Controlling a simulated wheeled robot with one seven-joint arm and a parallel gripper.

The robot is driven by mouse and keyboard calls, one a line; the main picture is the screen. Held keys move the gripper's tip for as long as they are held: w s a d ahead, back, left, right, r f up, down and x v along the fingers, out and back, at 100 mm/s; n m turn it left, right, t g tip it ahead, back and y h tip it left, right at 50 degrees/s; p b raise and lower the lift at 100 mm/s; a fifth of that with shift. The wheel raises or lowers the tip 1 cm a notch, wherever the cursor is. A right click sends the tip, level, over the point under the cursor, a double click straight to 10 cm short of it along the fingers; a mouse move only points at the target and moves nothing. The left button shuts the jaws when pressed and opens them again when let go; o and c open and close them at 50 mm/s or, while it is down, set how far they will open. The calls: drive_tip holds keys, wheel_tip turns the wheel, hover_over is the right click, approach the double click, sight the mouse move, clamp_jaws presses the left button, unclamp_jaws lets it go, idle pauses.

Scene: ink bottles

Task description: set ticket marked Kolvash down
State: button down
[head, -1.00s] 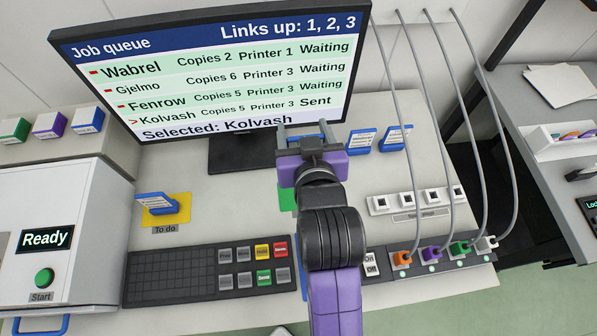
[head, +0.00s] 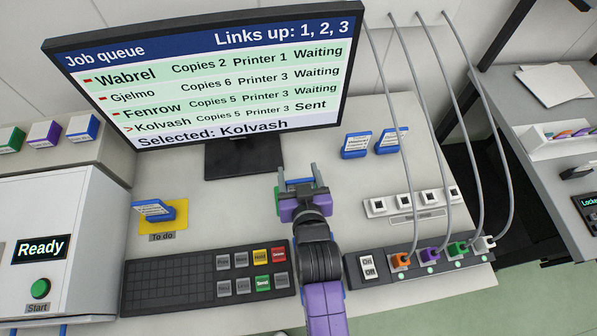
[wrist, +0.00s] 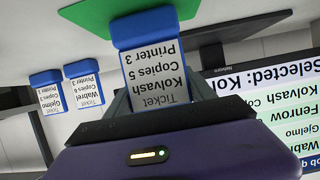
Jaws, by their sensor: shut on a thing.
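The Kolvash ticket (wrist: 158,80), a white card on a blue base, is between the fingers of my gripper (head: 297,177). The wrist view shows it upside down, with "Kolvash, Copies 5, Printer 3" readable. In the head view only a sliver of its blue shows, and my gripper hides the rest. A green mat (head: 278,201) lies on the desk, mostly hidden by my gripper; in the wrist view the green (wrist: 98,16) shows right behind the ticket's base. I cannot tell whether the base touches it. My gripper is shut on the ticket.
Two blue tickets, Wabrel (wrist: 85,85) and Gjelmo (wrist: 48,92), stand near the monitor (head: 210,80). Another ticket (head: 152,209) stands on the yellow "To do" mat (head: 178,227). A keyboard (head: 200,278) and a cable panel (head: 425,262) lie in front.

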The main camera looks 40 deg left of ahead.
drive_tip(key=shift+f, duration=0.25)
drive_tip(key=shift+c, duration=1.6)
unclamp_jaws()
drive_tip(key=shift+r, duration=0.1)
drive_tip(key=shift+r, duration=0.15)
drive_tip(key=v, duration=1.2)
